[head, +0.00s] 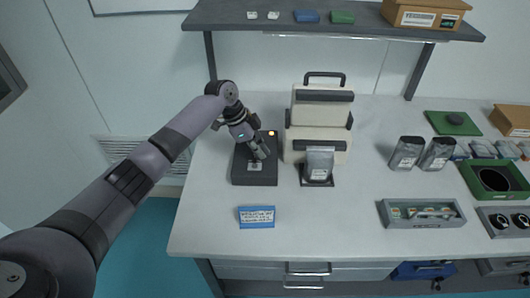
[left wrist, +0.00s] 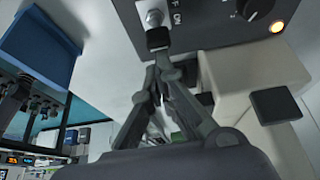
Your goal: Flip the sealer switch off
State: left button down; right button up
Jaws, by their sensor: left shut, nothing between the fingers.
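The dark control box (head: 257,178) stands on the table to the left of the cream sealer (head: 318,118). My left gripper (head: 262,155) is shut and empty, low over the box. In the left wrist view its fingertips (left wrist: 158,40) are right by the switch; I cannot tell whether they touch. The switch's exact tilt is unclear. My right gripper is not in view.
A silver pouch (head: 319,163) stands at the sealer's front. A blue label card (head: 257,216) lies in front of the box. Two more pouches (head: 406,152) and a grey tray (head: 423,214) are to the right. A shelf (head: 330,22) spans the back. The front middle is clear.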

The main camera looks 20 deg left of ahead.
pick_arm(q)
jog(key=shift+s+a+f+h+b, duration=0.1)
jog(key=shift+a+f+h+b, duration=0.2)
jog(key=shift+a+h+b, duration=0.5)
jog(key=shift+d+r+p, duration=0.4)
jog(key=shift+r+p, duration=0.1)
jog(key=shift+p, duration=0.05)
jog(key=shift+r+p, duration=0.6)
jog(key=shift+r, duration=0.05)
jog(key=d+b+v, duration=0.1)
jog(key=v, duration=0.8)
jog(key=shift+r, duration=0.45)
jog(key=shift+s+a, duration=0.1)
